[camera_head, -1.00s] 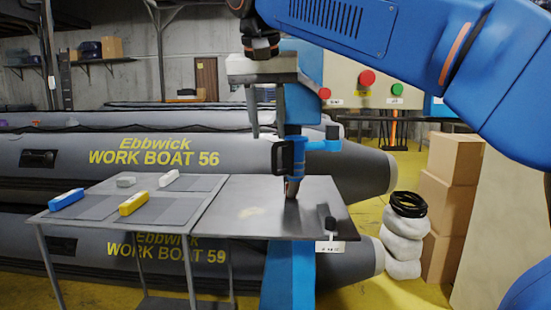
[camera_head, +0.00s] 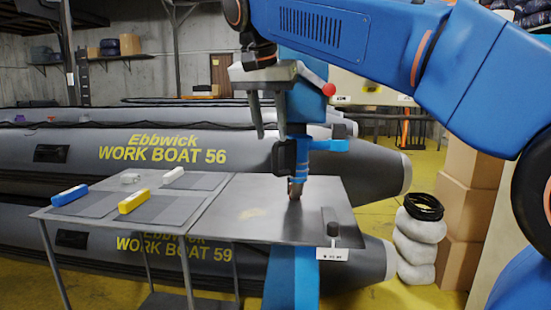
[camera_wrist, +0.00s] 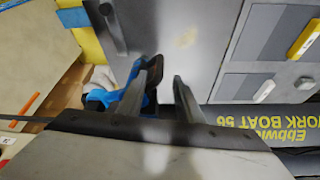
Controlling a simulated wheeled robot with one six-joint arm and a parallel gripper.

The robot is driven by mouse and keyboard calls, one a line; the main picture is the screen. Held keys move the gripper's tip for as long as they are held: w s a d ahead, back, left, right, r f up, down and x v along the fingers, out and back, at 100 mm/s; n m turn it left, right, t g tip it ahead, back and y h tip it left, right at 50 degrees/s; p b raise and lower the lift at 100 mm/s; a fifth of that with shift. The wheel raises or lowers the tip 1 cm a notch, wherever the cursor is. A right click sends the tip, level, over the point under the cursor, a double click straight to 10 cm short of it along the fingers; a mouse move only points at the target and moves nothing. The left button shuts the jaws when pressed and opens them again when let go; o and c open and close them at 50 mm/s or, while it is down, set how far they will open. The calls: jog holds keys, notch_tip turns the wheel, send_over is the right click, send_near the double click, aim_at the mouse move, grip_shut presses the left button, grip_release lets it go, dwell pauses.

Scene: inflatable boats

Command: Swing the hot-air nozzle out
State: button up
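The hot-air nozzle (camera_head: 296,188) points down at the metal table, its tip close to the surface. It hangs from a blue bracket (camera_head: 325,145) on a blue post, with a black handle (camera_head: 284,157) on its left side. My gripper (camera_head: 270,133) is above the handle, with its two grey fingers apart and nothing held between them. In the wrist view my gripper (camera_wrist: 167,72) is also open. There the black handle (camera_wrist: 152,72) shows by the left fingertip; whether they touch cannot be told. The blue bracket (camera_wrist: 100,97) is partly hidden by that finger.
The metal table (camera_head: 250,205) carries a blue block (camera_head: 69,195), a yellow block (camera_head: 133,201) and grey pads. A small black lever (camera_head: 332,225) stands at its right front. Grey boats (camera_head: 180,150) lie behind. White sacks (camera_head: 420,240) and cardboard boxes (camera_head: 465,220) stand right.

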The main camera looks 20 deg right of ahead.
aim_at(274, 150)
jog(key=x, duration=0.8)
jog(key=shift+w+d+f, duration=0.15)
jog(key=shift+f, duration=0.15)
grip_shut()
